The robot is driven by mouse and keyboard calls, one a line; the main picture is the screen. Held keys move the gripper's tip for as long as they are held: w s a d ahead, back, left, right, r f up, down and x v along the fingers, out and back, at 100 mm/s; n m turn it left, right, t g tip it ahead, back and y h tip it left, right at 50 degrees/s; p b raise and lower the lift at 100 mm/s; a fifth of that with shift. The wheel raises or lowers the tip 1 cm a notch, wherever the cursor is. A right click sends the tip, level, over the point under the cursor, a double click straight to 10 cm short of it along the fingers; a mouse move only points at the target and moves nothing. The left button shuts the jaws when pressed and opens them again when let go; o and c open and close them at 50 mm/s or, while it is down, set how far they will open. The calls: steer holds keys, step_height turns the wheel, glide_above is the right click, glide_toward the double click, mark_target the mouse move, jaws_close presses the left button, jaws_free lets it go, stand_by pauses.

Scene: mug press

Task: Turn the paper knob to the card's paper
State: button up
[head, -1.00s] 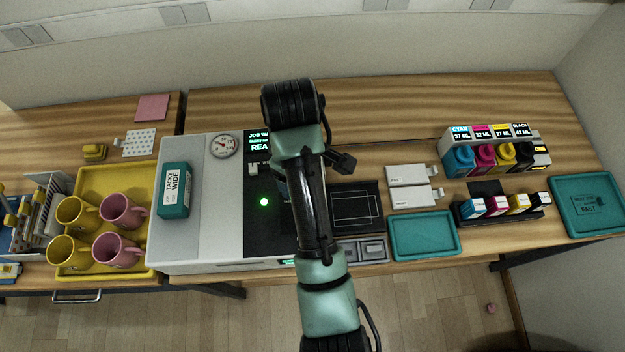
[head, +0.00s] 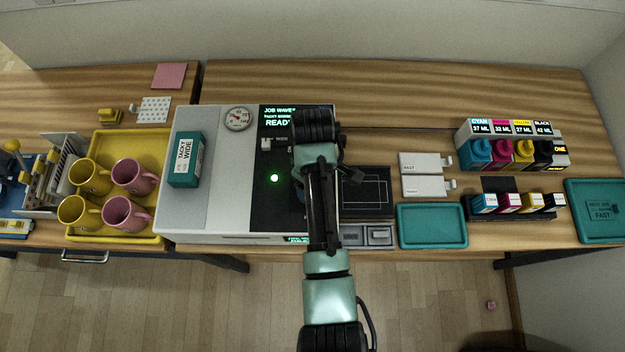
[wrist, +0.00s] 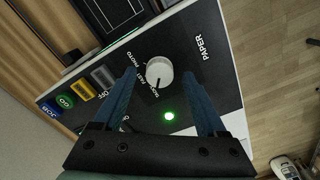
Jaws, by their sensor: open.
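The white paper knob (wrist: 160,73) is on the machine's black panel (wrist: 210,60) beside the word PAPER. A dark pointer mark shows on the knob's lower left. My gripper (wrist: 158,78) is open, with its blue fingers on either side of the knob in the wrist view; contact cannot be told. In the head view my arm hides the gripper and the knob.
The press (head: 205,215) carries a teal TACKY WIDE box (head: 186,160), a gauge (head: 238,118) and a READY display (head: 279,117). A green light (wrist: 169,116) glows near the knob. White packs (head: 425,162), a teal tray (head: 432,240) and ink bottles (head: 510,153) stand to the right.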

steer(key=shift+f, duration=0.6)
jaws_close()
